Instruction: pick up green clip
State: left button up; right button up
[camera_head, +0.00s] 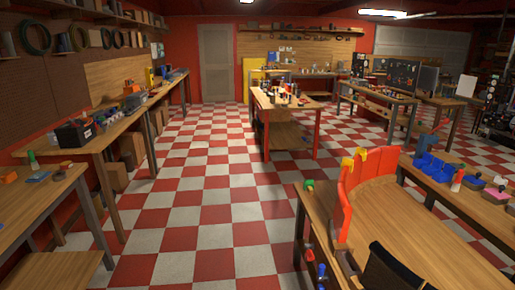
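A small green object (308,185) sits at the far left corner of the curved wooden desk (400,215). It may be the green clip, but it is too small to tell its shape. Another small green object (33,160) stands on the wooden table at the left edge, and I cannot tell what it is. Neither of my grippers is in view.
A black chair (392,268) is in front. A red-legged workbench (290,100) stands farther back. The checkered floor (200,210) between the benches is clear.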

aim_at(307, 182)
jog(key=u, duration=0.4)
jog(key=i, duration=2.4)
jog(key=z, duration=0.95)
jog(key=i, duration=0.75)
jog(key=z, duration=1)
